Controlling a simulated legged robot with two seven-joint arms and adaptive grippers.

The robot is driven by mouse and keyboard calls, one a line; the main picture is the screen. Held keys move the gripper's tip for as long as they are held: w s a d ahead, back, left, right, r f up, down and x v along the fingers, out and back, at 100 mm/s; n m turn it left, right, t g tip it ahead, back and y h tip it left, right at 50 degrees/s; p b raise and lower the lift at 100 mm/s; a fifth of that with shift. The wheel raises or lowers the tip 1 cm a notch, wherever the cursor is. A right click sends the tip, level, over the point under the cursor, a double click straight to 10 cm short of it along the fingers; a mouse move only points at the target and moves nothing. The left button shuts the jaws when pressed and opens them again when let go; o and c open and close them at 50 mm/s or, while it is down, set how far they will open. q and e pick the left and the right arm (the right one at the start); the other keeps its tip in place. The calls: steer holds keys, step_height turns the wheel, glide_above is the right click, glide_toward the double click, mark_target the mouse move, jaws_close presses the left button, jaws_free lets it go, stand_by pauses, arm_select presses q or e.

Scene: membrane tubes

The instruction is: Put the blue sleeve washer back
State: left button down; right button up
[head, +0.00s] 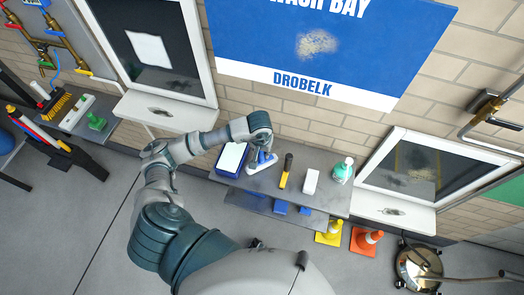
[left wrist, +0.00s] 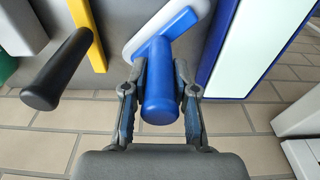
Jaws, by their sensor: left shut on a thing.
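The blue sleeve washer (head: 262,160) has a blue handle and a white pad with a blue edge. In the head view it is over the grey shelf (head: 235,187), between the blue-rimmed tray and the black-and-yellow tool. My left gripper (head: 261,148) reaches it from above. In the left wrist view the fingers of my left gripper (left wrist: 160,100) are shut on both sides of the washer's thick blue handle (left wrist: 160,80). I cannot tell whether the pad touches the shelf. My right gripper is not in view.
A blue-rimmed tray (head: 231,160) stands close left of the washer. A black-and-yellow tool (head: 285,170), a white block (head: 311,181) and a green-and-white bottle (head: 342,170) stand to its right.

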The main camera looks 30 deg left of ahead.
arm_select(q)
steer(key=c, duration=0.9)
jaws_free()
steer(key=shift+w+f, duration=0.1)
steer(key=shift+f, duration=0.05)
steer(key=shift+r, duration=0.5)
steer(key=r, duration=0.3)
steer(key=s+r, duration=0.1)
steer(key=r, duration=0.6)
steer(key=shift+s+d+r+b, duration=0.15)
steer(key=shift+r+b, duration=0.1)
steer(key=shift+b, duration=0.1)
steer(key=shift+s+r, duration=0.1)
steer(key=shift+r, duration=0.2)
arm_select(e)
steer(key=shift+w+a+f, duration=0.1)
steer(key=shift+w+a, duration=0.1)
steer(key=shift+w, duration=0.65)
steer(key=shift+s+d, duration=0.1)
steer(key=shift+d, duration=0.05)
arm_select(q)
steer(key=shift+f, duration=0.1)
